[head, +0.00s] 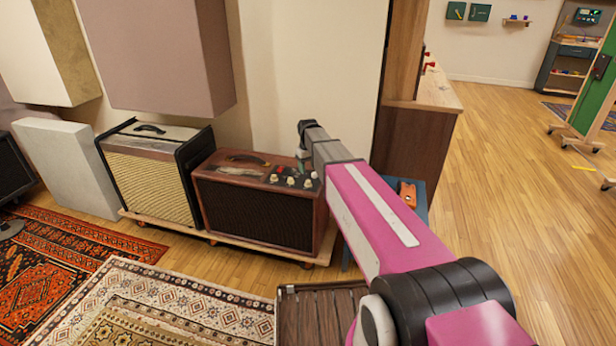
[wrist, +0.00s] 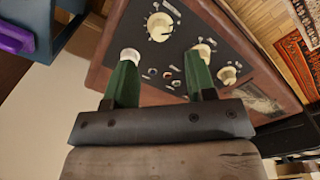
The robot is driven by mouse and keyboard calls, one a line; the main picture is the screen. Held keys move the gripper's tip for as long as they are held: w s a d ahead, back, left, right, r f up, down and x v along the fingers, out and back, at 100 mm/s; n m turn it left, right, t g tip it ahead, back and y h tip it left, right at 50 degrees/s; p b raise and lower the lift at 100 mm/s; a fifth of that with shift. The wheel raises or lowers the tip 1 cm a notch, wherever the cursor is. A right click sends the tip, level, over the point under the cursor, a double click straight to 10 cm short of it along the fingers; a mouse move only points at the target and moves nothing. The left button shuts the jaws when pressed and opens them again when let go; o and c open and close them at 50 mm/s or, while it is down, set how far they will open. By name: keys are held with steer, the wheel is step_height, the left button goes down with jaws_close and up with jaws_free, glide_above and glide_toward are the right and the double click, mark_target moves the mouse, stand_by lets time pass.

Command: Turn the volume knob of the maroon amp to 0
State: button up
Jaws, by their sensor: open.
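The maroon amp (head: 258,212) stands on a low wooden plank, with a dark grille front and a black control panel on top. Several cream knobs show on the panel in the wrist view, one at the far side (wrist: 160,24) and one at the right (wrist: 228,75). The labels are too small to read, so I cannot tell which is the volume knob. My gripper (wrist: 161,62) is open and empty over the panel.
A tan-grille amp (head: 150,178) stands left of the maroon amp. A wall panel (head: 160,55) hangs above and behind. A wooden cabinet (head: 415,140) and a blue stand (head: 421,203) are at the right. Rugs (head: 150,300) cover the floor in front; the right floor is open.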

mark_target(308, 181)
step_height(308, 181, up, 3)
steer(key=shift+r, duration=0.2)
